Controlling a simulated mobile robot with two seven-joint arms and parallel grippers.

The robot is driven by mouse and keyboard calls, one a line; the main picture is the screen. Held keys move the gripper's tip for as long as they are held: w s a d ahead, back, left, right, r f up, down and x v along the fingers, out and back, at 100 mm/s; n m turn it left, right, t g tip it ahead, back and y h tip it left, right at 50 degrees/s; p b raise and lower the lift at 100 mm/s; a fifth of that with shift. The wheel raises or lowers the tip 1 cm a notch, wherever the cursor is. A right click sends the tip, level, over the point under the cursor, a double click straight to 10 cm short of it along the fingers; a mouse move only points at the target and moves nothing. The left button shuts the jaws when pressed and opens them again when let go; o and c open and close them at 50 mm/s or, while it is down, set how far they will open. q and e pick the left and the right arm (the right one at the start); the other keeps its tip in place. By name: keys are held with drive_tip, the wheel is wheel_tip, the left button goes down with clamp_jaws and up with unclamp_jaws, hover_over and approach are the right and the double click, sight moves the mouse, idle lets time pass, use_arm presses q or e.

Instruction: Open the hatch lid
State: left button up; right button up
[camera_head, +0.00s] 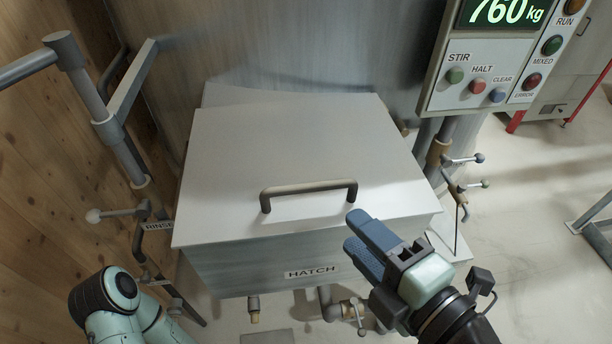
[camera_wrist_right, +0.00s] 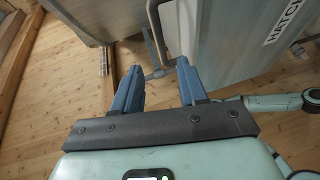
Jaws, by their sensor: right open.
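The hatch lid (camera_head: 290,150) is a flat pale-grey panel lying shut on the hatch box (camera_head: 300,262), which bears a HATCH label. A dark bar handle (camera_head: 309,188) stands on the lid near its front edge. My right gripper (camera_head: 357,232) is to the right of the handle and a little in front of it, near the lid's front edge, and appears apart from it. In the right wrist view its two blue fingers (camera_wrist_right: 158,75) are spread with nothing between them. The hatch box front (camera_wrist_right: 240,45) also shows there. My left gripper is not in view; only my left arm shows at lower left.
A control panel (camera_head: 490,75) with buttons and a 760 kg display stands at upper right. A RINSE valve lever (camera_head: 110,214) and rails are at left. Pipes and valves (camera_head: 340,310) sit below the box, and more valve levers (camera_head: 465,160) are to its right. Floor is open at far right.

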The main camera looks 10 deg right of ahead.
sight(314, 191)
drive_tip(key=p+x, duration=0.2)
drive_tip(key=x, duration=0.9)
drive_tip(key=shift+w+a+f, duration=0.1)
drive_tip(key=shift+w, duration=0.25)
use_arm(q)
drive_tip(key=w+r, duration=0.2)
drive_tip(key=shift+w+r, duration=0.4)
use_arm(e)
drive_tip(key=shift+w+a, duration=0.15)
drive_tip(key=shift+w, duration=0.2)
clamp_jaws()
